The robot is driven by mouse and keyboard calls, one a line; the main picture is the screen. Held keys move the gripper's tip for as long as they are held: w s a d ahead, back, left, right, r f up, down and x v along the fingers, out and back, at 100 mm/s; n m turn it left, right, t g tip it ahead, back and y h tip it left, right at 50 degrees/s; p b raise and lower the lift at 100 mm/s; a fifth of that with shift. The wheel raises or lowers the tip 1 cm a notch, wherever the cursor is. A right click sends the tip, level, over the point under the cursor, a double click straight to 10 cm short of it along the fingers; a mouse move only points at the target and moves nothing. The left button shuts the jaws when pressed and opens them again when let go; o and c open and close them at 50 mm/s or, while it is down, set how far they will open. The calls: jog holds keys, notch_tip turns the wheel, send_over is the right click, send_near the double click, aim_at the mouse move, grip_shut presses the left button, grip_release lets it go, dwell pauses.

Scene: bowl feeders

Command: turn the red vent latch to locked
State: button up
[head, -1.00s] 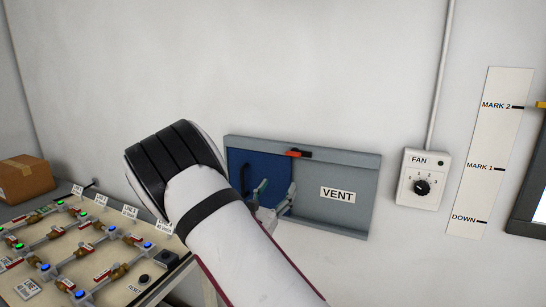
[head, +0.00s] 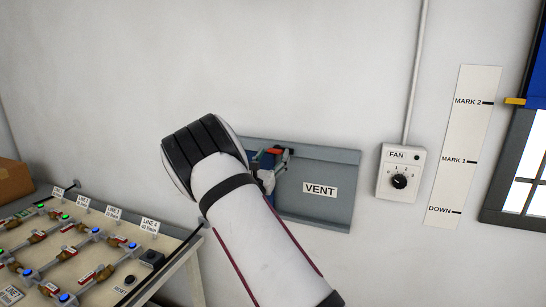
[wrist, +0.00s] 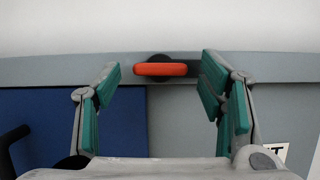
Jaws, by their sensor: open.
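The red vent latch (wrist: 160,69) is a short bar lying level in the wrist view, on a round black base at the grey frame's top rail. It also shows in the head view (head: 274,151), partly behind my gripper. My gripper (head: 271,167) is at the vent, with its fingers near the latch. In the wrist view its green-padded fingers (wrist: 160,82) are open, one on each side of the latch. A gap shows between the latch and both fingers. The right finger partly covers a dark piece beside the latch.
The blue vent door (wrist: 40,115) with a black handle (wrist: 12,140) is at the left, largely hidden by my arm in the head view. The VENT label (head: 320,189) and fan dial (head: 400,180) are to the right. A valve bench (head: 100,250) stands at lower left.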

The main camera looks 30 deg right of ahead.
jog(key=shift+w+d, duration=0.15)
jog(key=c, duration=1.2)
jog(key=shift+o, duration=0.2)
